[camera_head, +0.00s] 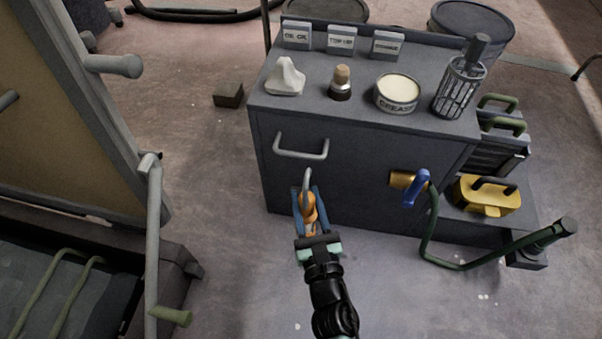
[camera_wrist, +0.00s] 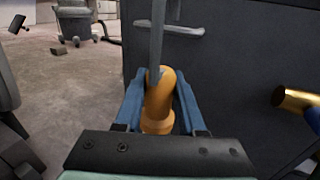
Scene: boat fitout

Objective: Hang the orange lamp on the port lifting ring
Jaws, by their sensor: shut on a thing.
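My gripper (camera_head: 309,213) is in front of the dark grey cabinet, its blue fingers shut on the orange lamp (camera_head: 309,207). In the wrist view the lamp (camera_wrist: 158,105) sits between the blue fingers of my gripper (camera_wrist: 160,100), its lower end hidden by the gripper body. A grey hook (camera_head: 306,184) rises from the lamp's far end and is empty as far as I can see. The cabinet's grey bar handle (camera_head: 301,152) is beyond the hook, apart from it in the head view. I cannot identify the port lifting ring in either view.
The cabinet top (camera_head: 340,97) bears a grease tin (camera_head: 397,93), a caged lantern (camera_head: 460,86) and other small items. A brass fitting with a blue lever (camera_head: 417,186) and green hose juts out right. A grey rail (camera_head: 153,240) stands left; open floor (camera_head: 215,190) lies between.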

